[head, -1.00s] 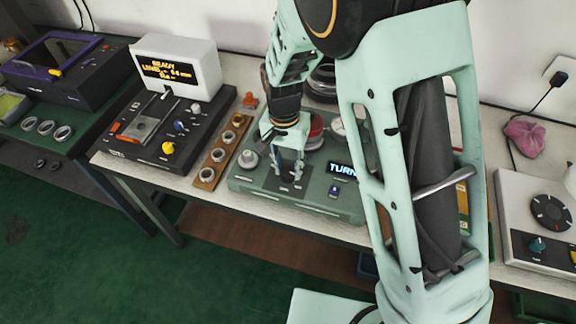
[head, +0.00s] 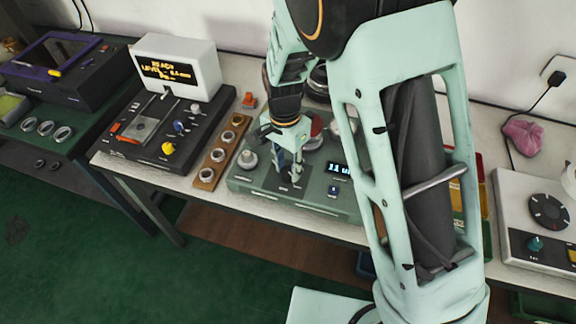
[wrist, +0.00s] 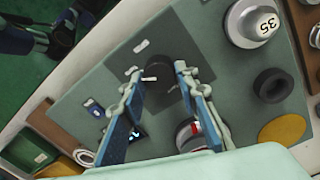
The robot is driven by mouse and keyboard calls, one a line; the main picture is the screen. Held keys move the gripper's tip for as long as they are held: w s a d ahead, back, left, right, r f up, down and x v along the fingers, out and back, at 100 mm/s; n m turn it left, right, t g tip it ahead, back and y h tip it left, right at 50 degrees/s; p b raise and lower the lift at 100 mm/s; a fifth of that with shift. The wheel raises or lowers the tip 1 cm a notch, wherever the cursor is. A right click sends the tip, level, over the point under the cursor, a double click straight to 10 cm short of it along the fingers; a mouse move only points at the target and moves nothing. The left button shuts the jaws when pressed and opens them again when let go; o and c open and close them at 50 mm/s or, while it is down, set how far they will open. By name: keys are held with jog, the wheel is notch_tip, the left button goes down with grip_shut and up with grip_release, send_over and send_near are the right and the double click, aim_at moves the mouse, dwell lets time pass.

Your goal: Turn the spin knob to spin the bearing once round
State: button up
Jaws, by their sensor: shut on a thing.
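The spin knob (wrist: 163,77) is a dark round knob with a white mark on a dark plate of the green-grey test unit (head: 330,199). My gripper (wrist: 160,74) is shut on it, one finger on each side. In the head view my gripper (head: 288,182) points down at the plate and mostly hides the knob. The unit's small display (head: 339,169) is lit, its text partly cut off by my arm. A red and white round part (wrist: 192,134) shows partly behind a finger in the wrist view; I cannot tell whether the bearing is there.
A grey knob (head: 247,159) marked 35 in the wrist view (wrist: 253,22) stands close left of my gripper. A wooden strip with several rings (head: 207,174) lies further left, beside a black unit with a white display box (head: 178,66). A pale machine (head: 540,190) stands right.

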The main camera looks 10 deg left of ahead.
aim_at(286, 169)
jog(key=o, duration=1.1)
jog(key=shift+o, duration=0.2)
notch_tip(286, 169, up, 12)
jog(key=shift+w+a, duration=0.15)
jog(key=shift+a, duration=0.1)
